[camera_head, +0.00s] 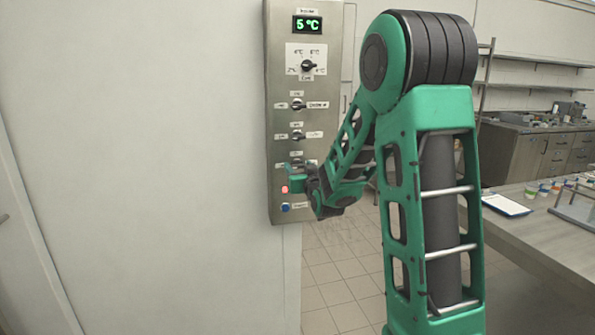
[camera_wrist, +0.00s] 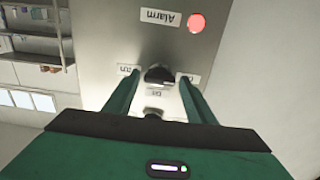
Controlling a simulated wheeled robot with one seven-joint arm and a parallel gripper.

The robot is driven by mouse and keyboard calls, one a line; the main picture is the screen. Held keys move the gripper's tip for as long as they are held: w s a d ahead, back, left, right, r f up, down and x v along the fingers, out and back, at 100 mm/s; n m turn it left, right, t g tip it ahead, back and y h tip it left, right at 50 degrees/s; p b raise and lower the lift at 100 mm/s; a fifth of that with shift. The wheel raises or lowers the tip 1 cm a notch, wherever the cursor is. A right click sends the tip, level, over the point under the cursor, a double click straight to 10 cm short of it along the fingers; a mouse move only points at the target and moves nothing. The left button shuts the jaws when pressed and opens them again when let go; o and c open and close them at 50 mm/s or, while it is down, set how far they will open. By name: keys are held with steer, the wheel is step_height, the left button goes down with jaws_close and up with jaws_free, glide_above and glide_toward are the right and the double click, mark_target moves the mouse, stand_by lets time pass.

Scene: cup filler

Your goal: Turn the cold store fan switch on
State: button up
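A tall metal control panel (camera_head: 275,150) is mounted on the wall. A dial (camera_head: 308,66) sits under a green 5 °C display, with two black rotary switches (camera_head: 297,105) and (camera_head: 297,136) below it. The fan switch's label is too small to read. My gripper (camera_head: 294,172) is at the lower panel and hides a third switch there. In the wrist view, my gripper (camera_wrist: 158,78) is open, with one finger on each side of this black knob (camera_wrist: 158,74). Gaps show between knob and fingers. Another knob (camera_wrist: 153,112) shows partly behind my gripper.
A lit red alarm lamp (camera_head: 284,189) and a blue button (camera_head: 285,207) are below my gripper on the panel. The lamp also shows in the wrist view (camera_wrist: 197,23). A table (camera_head: 540,230) with a clipboard and small cups stands at right.

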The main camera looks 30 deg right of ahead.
steer(key=c, duration=0.7)
steer(key=shift+c, duration=0.2)
steer(key=m, duration=0.3)
steer(key=shift+m, duration=0.4)
steer(key=m, duration=0.3)
steer(key=shift+m, duration=0.4)
steer(key=m, duration=0.5)
steer(key=shift+d+f, duration=0.15)
steer(key=m, duration=0.5)
steer(key=shift+s+f, duration=0.1)
steer(key=shift+f, duration=0.05)
steer(key=shift+f+m, duration=0.1)
steer(key=shift+m, duration=0.2)
